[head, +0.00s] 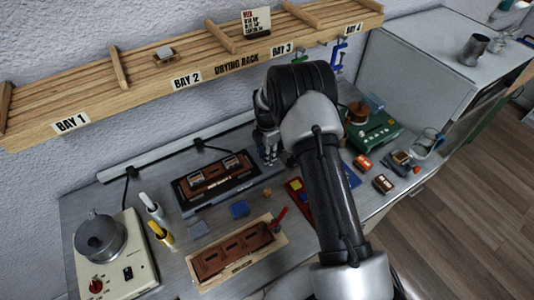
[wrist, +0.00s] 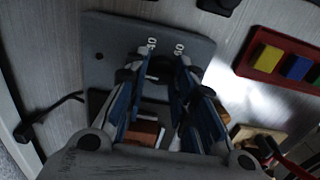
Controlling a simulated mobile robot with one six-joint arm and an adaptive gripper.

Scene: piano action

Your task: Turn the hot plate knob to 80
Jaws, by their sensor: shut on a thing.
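The hot plate (head: 187,200) is a dark slab with a brown wooden piece (head: 215,172) on it, on the bench in the head view. Its grey end panel (wrist: 103,38) shows in the wrist view with small pale numerals, too small to read surely. My gripper (head: 268,152) points down over the panel at the slab's right end. In the wrist view my gripper (wrist: 158,70) is shut on the dark knob (wrist: 160,67) between its fingertips. The knob's pointer cannot be made out, and the arm hides part of the panel in the head view.
A cream heater with a metal pot (head: 99,237) and red knob stands at left. A wooden tray (head: 237,256) lies in front. A red tray of coloured blocks (wrist: 262,58) is beside the hot plate. The drying rack (head: 190,75) hangs above; a green device (head: 378,133) stands right.

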